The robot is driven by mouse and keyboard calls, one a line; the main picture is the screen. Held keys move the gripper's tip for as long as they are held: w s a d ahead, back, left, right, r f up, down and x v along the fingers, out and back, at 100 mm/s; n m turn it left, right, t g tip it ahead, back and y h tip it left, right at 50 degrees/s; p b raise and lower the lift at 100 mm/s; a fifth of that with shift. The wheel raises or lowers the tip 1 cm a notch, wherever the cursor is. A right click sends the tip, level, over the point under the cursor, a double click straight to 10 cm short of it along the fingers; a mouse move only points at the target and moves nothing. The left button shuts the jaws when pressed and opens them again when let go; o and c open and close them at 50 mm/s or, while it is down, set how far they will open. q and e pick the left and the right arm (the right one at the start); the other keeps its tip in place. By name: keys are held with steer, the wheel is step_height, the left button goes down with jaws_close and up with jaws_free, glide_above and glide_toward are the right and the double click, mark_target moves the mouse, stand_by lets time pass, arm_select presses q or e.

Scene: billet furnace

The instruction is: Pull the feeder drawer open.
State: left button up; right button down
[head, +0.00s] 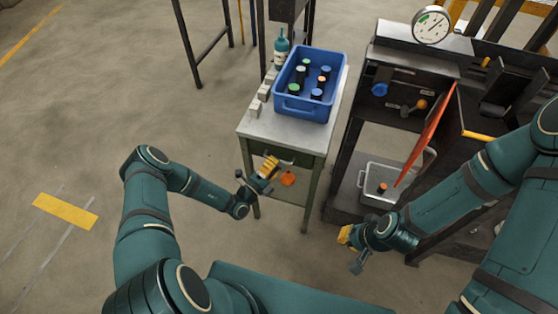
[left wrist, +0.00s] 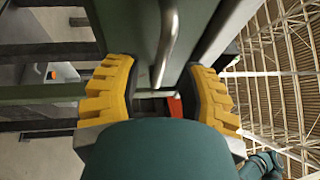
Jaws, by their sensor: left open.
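The feeder drawer is a dark green front (head: 300,158) under the grey top of the small table. It looks closed, partly covered by my gripper. In the left wrist view, its metal bar handle (left wrist: 168,45) runs down between my left gripper's yellow fingers (left wrist: 165,97). The fingers are open on either side of the handle, with a visible gap to each. In the head view the left gripper (head: 268,167) is at the drawer front. My right gripper (head: 347,238) hangs low in front of the furnace, away from the drawer; its finger opening is unclear.
A blue bin (head: 308,113) with several capped cylinders stands on the tabletop (head: 262,125), beside a teal bottle (head: 281,48). An orange round object (head: 288,179) is just beside the left gripper. The furnace has an open orange door (head: 425,137) and a grey tray (head: 368,172). Floor at left is clear.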

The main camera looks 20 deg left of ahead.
arm_select(q)
steer(key=shift+x, duration=1.2)
steer(key=shift+c, duration=0.4)
jaws_close()
steer(key=shift+s, duration=0.1)
steer(key=s+p, duration=0.3)
steer(key=s, duration=2.4)
steer(key=shift+a, duration=0.45)
